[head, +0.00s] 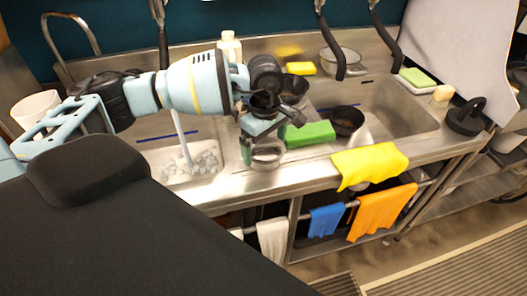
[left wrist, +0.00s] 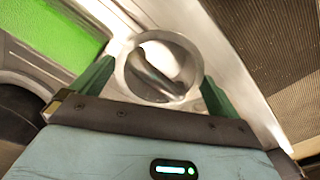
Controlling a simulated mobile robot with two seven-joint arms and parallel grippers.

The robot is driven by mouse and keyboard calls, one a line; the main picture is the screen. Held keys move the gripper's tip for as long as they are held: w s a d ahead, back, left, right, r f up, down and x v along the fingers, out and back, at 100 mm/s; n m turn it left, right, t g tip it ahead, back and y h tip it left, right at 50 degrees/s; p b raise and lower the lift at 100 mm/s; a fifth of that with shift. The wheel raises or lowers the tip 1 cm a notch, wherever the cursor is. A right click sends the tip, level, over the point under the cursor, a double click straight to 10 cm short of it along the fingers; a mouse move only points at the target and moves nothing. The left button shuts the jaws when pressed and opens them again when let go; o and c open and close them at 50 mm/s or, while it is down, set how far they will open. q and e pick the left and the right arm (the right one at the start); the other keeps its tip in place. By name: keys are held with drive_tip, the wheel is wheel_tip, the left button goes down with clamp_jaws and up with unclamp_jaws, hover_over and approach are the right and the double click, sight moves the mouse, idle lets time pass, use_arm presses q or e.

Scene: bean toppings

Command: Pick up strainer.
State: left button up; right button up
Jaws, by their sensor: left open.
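My left gripper (head: 263,138) reaches over the counter's front edge from the left, pointing down. A small round metal vessel (head: 267,156) with a shiny rim is at its fingertips; I cannot make out mesh, so I cannot tell if it is the strainer. In the left wrist view, this vessel (left wrist: 128,76) is between the two green fingers of the open gripper (left wrist: 156,88). Whether the fingers touch it is unclear. A pale, round, bowl-like item (head: 341,62) at the back of the sink may also be a strainer. My right gripper is not in view.
A green block (head: 310,134) lies close to the right of the gripper. A yellow cloth (head: 369,165) hangs over the front edge. A white bottle (head: 229,46) stands behind the arm. Sink basins (head: 400,112) lie on both sides.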

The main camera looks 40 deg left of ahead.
use_arm(q)
drive_tip(key=shift+f, duration=0.8)
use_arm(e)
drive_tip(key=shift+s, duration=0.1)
use_arm(q)
drive_tip(key=shift+c, duration=0.3)
drive_tip(key=c, duration=1)
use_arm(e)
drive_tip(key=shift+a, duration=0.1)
use_arm(q)
drive_tip(key=shift+r, duration=0.2)
drive_tip(key=shift+c, duration=0.2)
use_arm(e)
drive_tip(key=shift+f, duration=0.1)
use_arm(q)
drive_tip(key=shift+r, duration=0.6)
wheel_tip(320, 180, up, 2)
drive_tip(key=shift+s+d+r, duration=0.1)
drive_tip(key=s+d+r+b, duration=0.1)
drive_tip(key=s+d, duration=0.9)
drive_tip(key=s, duration=0.1)
drive_tip(key=shift+s+d+r, duration=0.15)
drive_tip(key=shift+s+d, duration=0.05)
drive_tip(key=shift+s, duration=0.2)
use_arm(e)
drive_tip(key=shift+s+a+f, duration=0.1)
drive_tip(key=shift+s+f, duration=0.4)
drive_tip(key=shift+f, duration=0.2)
